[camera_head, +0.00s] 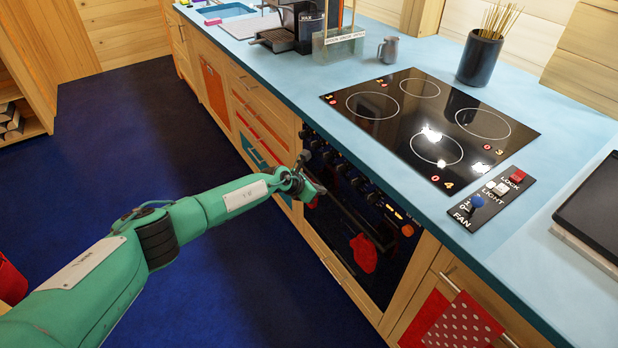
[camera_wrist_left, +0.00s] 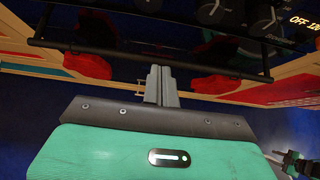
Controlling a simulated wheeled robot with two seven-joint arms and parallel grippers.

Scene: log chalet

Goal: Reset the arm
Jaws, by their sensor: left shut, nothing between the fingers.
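My left arm (camera_head: 150,240) is green and reaches in from the left edge of the head view. My left gripper (camera_head: 319,189) is in front of the oven, by the upper left end of its handle bar. In the left wrist view the two grey fingers (camera_wrist_left: 160,84) are together with nothing between them. The dark oven handle (camera_wrist_left: 150,60) runs across just beyond them. I cannot tell whether the fingers touch it. My right gripper does not show in the head view.
The black oven front (camera_head: 345,220) has a row of knobs along its top. Above it is a blue counter (camera_head: 350,115) with a black cooktop (camera_head: 430,125) and a fan and light switch panel (camera_head: 492,198). A dotted red towel (camera_head: 465,325) hangs at the lower right. Dark blue floor (camera_head: 130,130) is open at left.

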